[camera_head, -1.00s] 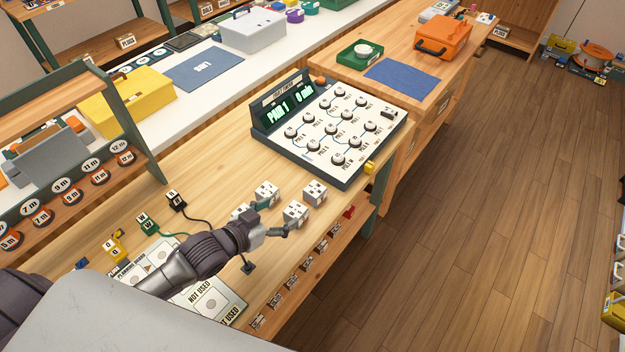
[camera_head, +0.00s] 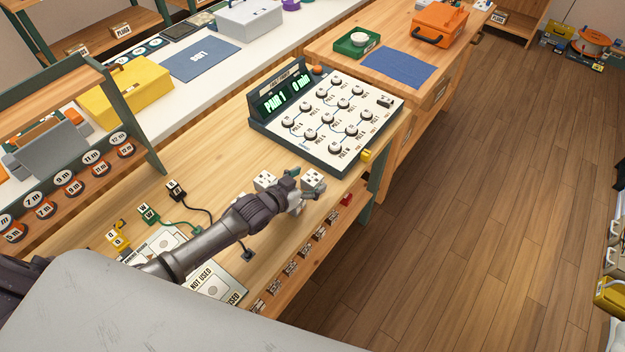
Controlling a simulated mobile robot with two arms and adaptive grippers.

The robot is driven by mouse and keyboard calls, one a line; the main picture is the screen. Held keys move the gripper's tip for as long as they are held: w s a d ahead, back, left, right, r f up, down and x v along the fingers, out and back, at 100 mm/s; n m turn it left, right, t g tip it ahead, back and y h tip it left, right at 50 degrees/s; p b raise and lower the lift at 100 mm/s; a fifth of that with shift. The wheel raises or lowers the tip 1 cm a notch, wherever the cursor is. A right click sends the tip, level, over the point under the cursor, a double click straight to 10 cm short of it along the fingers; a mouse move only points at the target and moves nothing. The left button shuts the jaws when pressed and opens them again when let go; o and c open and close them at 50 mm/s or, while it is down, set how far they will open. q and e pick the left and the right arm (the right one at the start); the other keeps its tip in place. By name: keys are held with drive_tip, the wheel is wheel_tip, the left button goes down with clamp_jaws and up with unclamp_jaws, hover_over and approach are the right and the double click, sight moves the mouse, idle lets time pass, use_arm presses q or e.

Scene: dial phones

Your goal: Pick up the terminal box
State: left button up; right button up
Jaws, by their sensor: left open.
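The terminal boxes are small white cubes with dark holes on the wooden bench. One box (camera_head: 313,181) is at the tip of my left gripper, and another box (camera_head: 265,181) stands to the left, just behind my arm. My left gripper (camera_head: 307,198) is open, low over the bench at the near side of the right-hand box. I cannot tell whether a finger touches that box. My arm and gripper hide the bench spots nearer to me, where other boxes stood. My right gripper is not in view.
A sloped console (camera_head: 326,122) with several knobs and a green display stands just beyond the boxes. Small plugs with cables (camera_head: 176,191) and printed cards (camera_head: 205,281) lie to the left. A red piece (camera_head: 346,200) is at the bench's front edge.

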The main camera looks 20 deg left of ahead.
use_arm(q)
drive_tip(key=shift+w+d+f, duration=0.15)
drive_tip(key=shift+w+f, duration=0.1)
drive_tip(key=shift+w, duration=0.3)
drive_tip(key=shift+s, duration=0.1)
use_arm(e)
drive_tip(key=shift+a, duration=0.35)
use_arm(q)
drive_tip(key=shift+c, duration=1.1)
drive_tip(key=c, duration=1.1)
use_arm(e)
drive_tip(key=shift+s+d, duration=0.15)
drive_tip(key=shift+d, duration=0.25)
use_arm(q)
drive_tip(key=shift+o, duration=0.2)
drive_tip(key=shift+r, duration=0.1)
